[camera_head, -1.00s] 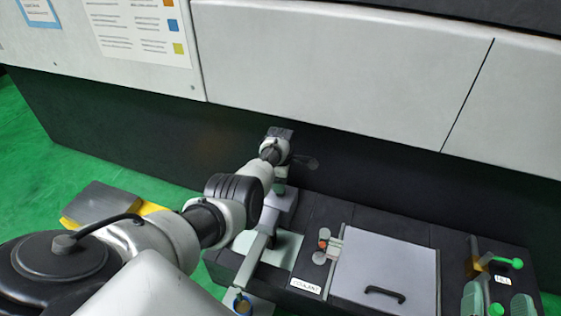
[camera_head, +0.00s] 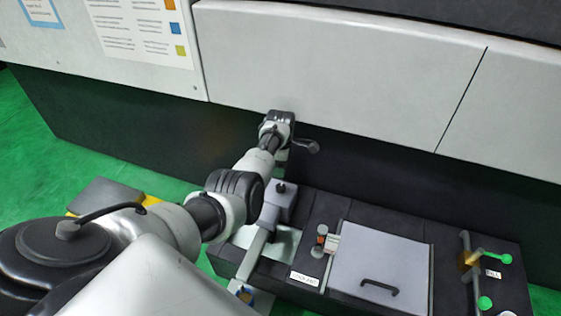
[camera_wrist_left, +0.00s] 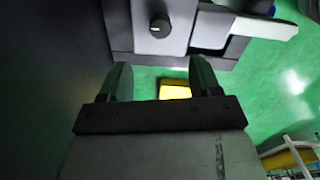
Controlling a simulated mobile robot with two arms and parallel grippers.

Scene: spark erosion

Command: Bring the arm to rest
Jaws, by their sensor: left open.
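My left arm reaches in from the left of the head view and ends against the dark lower front of the machine. Its gripper (camera_head: 308,147) points right there, partly hidden by the wrist and small in the picture. In the left wrist view the same gripper (camera_wrist_left: 160,80) shows two dark fingers spread apart with nothing between them. Beyond the fingers lie green floor and a yellow patch. My right gripper is in neither view.
The machine's pale panel (camera_head: 330,75) is behind. Green floor (camera_head: 90,150) is open at left.

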